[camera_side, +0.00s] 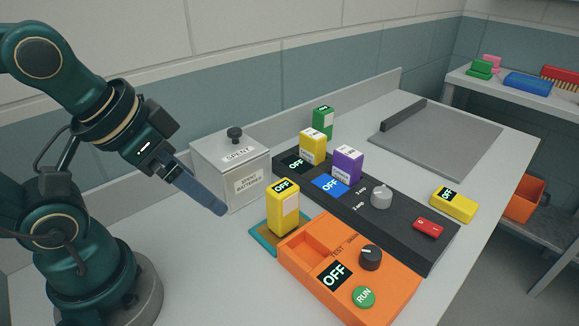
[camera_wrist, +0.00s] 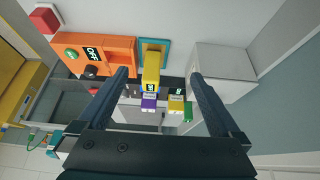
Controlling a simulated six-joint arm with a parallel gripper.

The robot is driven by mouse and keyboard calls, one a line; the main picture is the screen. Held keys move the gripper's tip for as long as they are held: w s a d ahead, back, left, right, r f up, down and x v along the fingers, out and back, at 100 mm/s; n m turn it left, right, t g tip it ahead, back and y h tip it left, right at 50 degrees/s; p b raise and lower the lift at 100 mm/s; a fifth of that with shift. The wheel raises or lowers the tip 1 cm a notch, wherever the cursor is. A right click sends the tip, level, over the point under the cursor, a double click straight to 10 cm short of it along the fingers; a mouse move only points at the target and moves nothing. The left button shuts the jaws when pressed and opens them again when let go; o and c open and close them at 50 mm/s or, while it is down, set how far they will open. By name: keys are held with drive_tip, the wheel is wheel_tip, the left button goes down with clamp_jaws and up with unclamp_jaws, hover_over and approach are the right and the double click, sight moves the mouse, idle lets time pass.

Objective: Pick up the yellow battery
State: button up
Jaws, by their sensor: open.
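Three yellow blocks are in the side view. A tall yellow battery (camera_side: 283,208) with a black OFF label stands upright on a teal pad (camera_side: 262,238). A second yellow battery (camera_side: 313,147) stands in the dark charger (camera_side: 398,225), and a yellow block (camera_side: 454,205) marked OFF lies on the table at the right. My gripper (camera_side: 222,210) is open and empty, left of the battery on the pad and apart from it. In the wrist view that battery (camera_wrist: 151,70) shows between the spread fingers of my gripper (camera_wrist: 160,75).
An orange tester (camera_side: 345,265) with a knob and green RUN button stands close beside the pad. A white spent-battery box (camera_side: 230,168) stands behind my gripper. A purple battery (camera_side: 347,166) and a green one (camera_side: 323,122) stand nearby. A grey plate (camera_side: 440,140) lies at the back.

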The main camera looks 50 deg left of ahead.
drive_tip(key=w+r+t, duration=0.2)
drive_tip(key=w+r, duration=0.4)
drive_tip(key=w, duration=0.1)
drive_tip(key=n+y, duration=0.1)
drive_tip(key=n, duration=0.1)
hover_over(313, 134)
drive_tip(key=s+d, duration=0.2)
drive_tip(key=s, duration=0.2)
wheel_tip(313, 134, down, 3)
drive_tip(key=shift+g, duration=0.9)
drive_tip(key=f, duration=0.2)
drive_tip(key=w+a+f, duration=0.1)
drive_tip(key=f, duration=0.1)
drive_tip(key=w+f, duration=0.1)
drive_tip(key=f, duration=0.2)
drive_tip(key=shift+a, duration=0.25)
drive_tip(key=shift+a+f, duration=0.1)
drive_tip(key=shift+f, duration=0.15)
drive_tip(key=shift+x, duration=2.35)
clamp_jaws()
